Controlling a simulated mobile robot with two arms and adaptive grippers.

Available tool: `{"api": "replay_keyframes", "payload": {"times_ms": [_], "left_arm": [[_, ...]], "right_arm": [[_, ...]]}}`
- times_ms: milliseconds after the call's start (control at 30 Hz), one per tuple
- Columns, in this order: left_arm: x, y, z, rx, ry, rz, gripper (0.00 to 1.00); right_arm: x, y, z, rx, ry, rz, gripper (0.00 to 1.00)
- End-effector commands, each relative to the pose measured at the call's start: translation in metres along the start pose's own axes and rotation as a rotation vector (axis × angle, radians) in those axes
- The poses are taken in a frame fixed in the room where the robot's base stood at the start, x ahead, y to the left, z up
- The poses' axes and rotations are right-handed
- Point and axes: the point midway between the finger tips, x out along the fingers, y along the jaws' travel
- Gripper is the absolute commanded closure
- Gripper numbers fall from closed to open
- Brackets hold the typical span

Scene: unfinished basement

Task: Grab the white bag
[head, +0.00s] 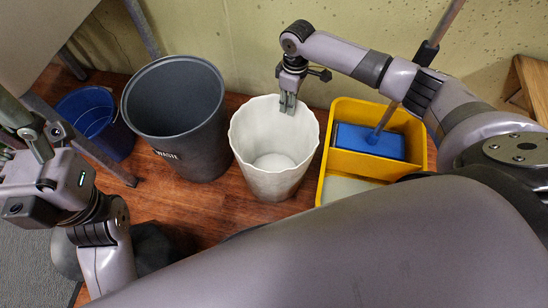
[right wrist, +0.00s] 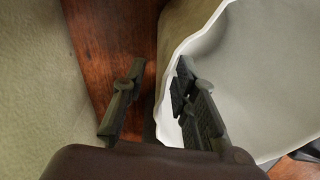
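The white bag (head: 268,150) stands upright on the wooden floor in the middle of the head view, open at the top with a wavy rim. It looks empty. My right gripper (head: 288,102) is at the back of its rim, pointing down. In the right wrist view the gripper (right wrist: 157,98) is open, with one finger over the floor outside the bag (right wrist: 265,75) and the other in front of its inner wall, so the rim lies between them. My left gripper (head: 28,128) is at the far left, away from the bag; its finger gap is unclear.
A dark grey waste bin (head: 185,155) stands close to the bag's left, with a blue bucket (head: 88,108) beyond it. A yellow mop bucket (head: 345,165) holding a blue insert (head: 365,140) stands close on the right. The wall (head: 235,50) is just behind.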

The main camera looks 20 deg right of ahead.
Motion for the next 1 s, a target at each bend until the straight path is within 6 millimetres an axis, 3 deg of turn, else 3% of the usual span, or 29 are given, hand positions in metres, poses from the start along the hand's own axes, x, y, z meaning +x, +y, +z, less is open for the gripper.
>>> {"api": "replay_keyframes", "payload": {"times_ms": [233, 600, 1000], "left_arm": [[0.0009, 0.0000, 0.0001, 0.000, 0.000, 0.000, 0.39], [0.0009, 0.0002, 0.0000, 0.000, 0.000, 0.000, 0.39], [0.0008, 0.0002, -0.0001, -0.001, 0.001, 0.000, 0.39]], "right_arm": [[0.0002, -0.0002, -0.0001, 0.000, 0.000, 0.000, 0.75], [0.0001, -0.0001, -0.0002, -0.001, 0.000, 0.000, 0.99], [-0.0001, -0.0001, -0.0002, -0.001, 0.001, 0.000, 1.00]]}}
